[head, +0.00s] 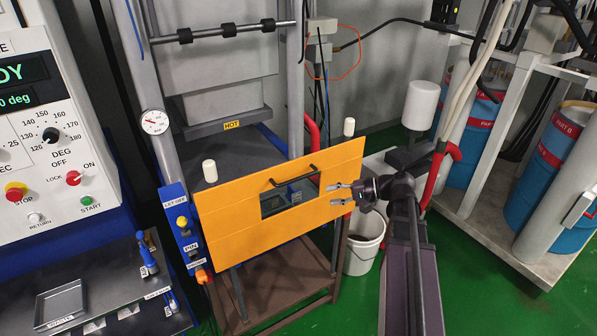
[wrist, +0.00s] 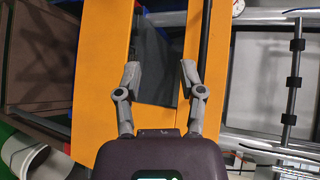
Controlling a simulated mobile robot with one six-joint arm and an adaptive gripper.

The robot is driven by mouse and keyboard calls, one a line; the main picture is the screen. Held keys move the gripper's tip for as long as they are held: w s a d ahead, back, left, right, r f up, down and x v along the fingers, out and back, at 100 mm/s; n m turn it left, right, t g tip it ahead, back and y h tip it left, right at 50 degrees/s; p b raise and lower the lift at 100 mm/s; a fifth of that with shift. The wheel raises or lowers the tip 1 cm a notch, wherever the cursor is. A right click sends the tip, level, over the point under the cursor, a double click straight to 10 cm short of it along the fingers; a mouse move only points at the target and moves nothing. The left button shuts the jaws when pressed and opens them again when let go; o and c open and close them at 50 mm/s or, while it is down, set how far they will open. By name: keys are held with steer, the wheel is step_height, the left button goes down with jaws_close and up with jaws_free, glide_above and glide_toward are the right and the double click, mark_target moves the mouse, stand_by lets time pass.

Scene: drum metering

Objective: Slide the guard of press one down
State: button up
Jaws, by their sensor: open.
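The orange guard (head: 235,222) of the press stands in front of the press frame, below the HOT label, with a dark window (head: 290,197) in its middle. A black bar handle (head: 295,177) runs along the window's upper edge. My gripper (head: 332,194) is open and empty, at the right side of the window. In the wrist view, my gripper (wrist: 160,70) faces the guard (wrist: 100,60) with the window (wrist: 153,65) between its fingers. The handle (wrist: 206,40) lies just outside the right finger, not between the fingers. Whether a finger touches anything is unclear.
White knobs (head: 210,171) (head: 349,127) stand by the guard's top corners. A control panel (head: 55,140) and a shelf with a metal tray (head: 62,304) are at left. A white bucket (head: 362,256) stands below my arm. Blue drums (head: 560,150) are at right.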

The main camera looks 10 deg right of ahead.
mark_target(301, 178)
steer(key=shift+m+t+y, duration=0.4)
steer(key=shift+t+y, duration=0.4)
steer(key=d+r, duration=0.2)
steer(key=r, duration=0.1)
steer(key=d+r, duration=0.1)
steer(key=shift+w+d+r+p, duration=0.25)
steer(key=shift+d+p, duration=0.05)
steer(key=shift+p, duration=0.05)
steer(key=shift+w+a, duration=0.1)
steer(key=shift+a, duration=0.05)
steer(key=shift+b+x, duration=0.95)
steer(key=shift+x, duration=5.8)
steer(key=shift+f, duration=0.1)
jaws_close()
steer(key=shift+a, duration=0.1)
steer(key=shift+f, duration=0.2)
